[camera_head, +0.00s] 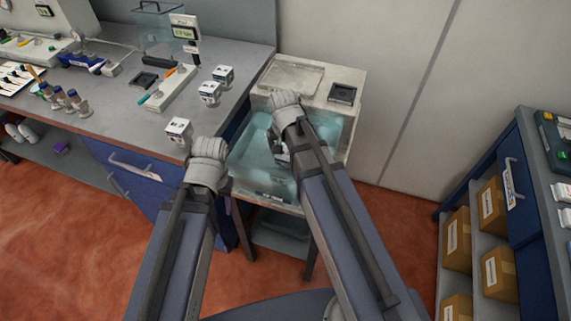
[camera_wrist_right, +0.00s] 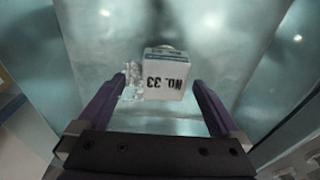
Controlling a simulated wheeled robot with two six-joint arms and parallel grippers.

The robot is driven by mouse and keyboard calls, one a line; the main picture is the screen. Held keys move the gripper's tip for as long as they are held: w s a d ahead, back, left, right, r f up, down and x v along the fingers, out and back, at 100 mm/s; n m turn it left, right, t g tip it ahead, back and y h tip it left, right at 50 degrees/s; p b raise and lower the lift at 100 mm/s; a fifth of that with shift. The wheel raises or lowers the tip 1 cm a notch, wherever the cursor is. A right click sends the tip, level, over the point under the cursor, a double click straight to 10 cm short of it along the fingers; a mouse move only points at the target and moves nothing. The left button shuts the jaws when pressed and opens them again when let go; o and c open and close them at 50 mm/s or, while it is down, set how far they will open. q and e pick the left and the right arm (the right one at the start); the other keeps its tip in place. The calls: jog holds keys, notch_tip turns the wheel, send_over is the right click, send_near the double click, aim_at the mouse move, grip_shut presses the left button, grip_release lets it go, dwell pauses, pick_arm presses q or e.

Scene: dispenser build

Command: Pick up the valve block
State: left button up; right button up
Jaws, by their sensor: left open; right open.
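A small white block marked "NO. 33" (camera_wrist_right: 165,82), which I take for the valve block, sits in a pale blue, shiny-walled basin. A clear, glassy piece (camera_wrist_right: 133,82) is against its left side. My right gripper (camera_wrist_right: 162,92) is open, with its purple fingers on either side of the block; I cannot tell whether they touch it. In the head view the right arm reaches over the basin (camera_head: 325,132) and hides part of it. My left gripper (camera_head: 228,204) is mostly hidden below its wrist, at the basin's left front, apart from the block.
Several white labelled cubes (camera_head: 209,92) stand on the grey bench (camera_head: 120,110) to the left, near a tray with coloured pens (camera_head: 168,90). A black square part (camera_head: 343,93) sits on the basin's back ledge. A shelf with cardboard boxes (camera_head: 457,240) stands at the right.

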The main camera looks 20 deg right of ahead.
jog(key=shift+w+f+b, duration=0.2)
jog(key=shift+f+b, duration=0.85)
jog(key=shift+f, duration=0.15)
jog(key=shift+w+f+b, duration=0.15)
jog(key=shift+f+b, duration=0.95)
jog(key=shift+f, duration=0.05)
jog(key=shift+w+f+b, duration=0.2)
jog(key=shift+f+b, duration=0.85)
jog(key=shift+f, duration=0.15)
jog(key=shift+r, duration=0.1)
grip_shut()
